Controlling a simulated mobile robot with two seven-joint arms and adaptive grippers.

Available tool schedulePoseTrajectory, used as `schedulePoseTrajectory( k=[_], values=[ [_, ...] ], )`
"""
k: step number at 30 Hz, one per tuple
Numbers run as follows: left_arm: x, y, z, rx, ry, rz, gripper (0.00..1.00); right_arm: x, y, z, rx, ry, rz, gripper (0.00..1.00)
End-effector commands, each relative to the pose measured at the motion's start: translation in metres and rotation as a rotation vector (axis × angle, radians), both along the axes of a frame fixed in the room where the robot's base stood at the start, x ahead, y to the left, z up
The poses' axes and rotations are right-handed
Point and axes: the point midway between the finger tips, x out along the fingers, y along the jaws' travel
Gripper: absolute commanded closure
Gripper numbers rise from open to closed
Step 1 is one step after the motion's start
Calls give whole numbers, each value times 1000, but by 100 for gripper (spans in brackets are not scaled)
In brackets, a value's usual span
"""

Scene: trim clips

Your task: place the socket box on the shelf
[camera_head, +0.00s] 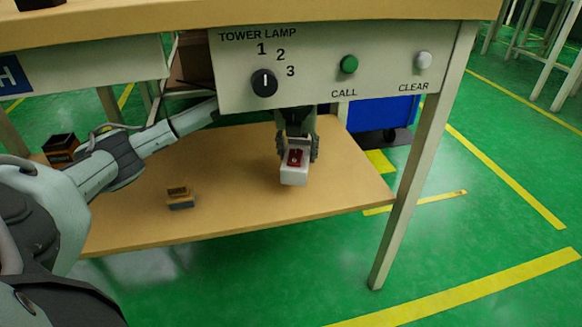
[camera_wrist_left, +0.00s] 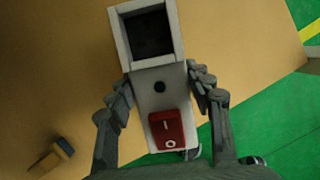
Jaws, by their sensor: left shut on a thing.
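The socket box (camera_head: 294,178) is a small white box with a red rocker switch. In the left wrist view the socket box (camera_wrist_left: 157,80) shows a dark square opening at its far end. My left gripper (camera_head: 297,150) reaches down behind the white panel and is shut on the box, with a finger on each side. The shelf (camera_head: 235,155) is the light wooden board under the table; it also fills much of the left wrist view (camera_wrist_left: 60,60). The box is over the shelf's right part; I cannot tell whether it touches. My right gripper is not in view.
A small tan and grey block (camera_head: 180,198) lies on the shelf's front left part. A dark box (camera_head: 60,148) sits farther left. The panel (camera_head: 330,70) with knob and buttons hangs above the shelf. A table leg (camera_head: 420,150) stands at the right. A blue bin (camera_head: 385,113) is behind.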

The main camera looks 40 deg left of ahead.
Motion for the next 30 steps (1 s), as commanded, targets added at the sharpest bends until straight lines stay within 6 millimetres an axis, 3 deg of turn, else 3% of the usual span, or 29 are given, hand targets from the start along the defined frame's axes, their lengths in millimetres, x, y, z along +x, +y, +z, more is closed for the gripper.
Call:
schedulePoseTrajectory(
  k=[1,12,22,23,27,30],
  values=[
    [0,0,-10,0,1,0,90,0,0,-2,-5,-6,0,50],
    [0,0,-52,-1,0,-1,90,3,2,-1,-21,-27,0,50],
    [0,0,-55,0,-2,-1,90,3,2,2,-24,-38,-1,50],
    [0,0,-55,-1,0,-1,47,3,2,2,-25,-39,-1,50],
    [0,0,-54,-1,0,-1,29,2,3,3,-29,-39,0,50],
    [0,0,-54,-1,0,-1,28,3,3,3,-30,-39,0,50]
  ],
)
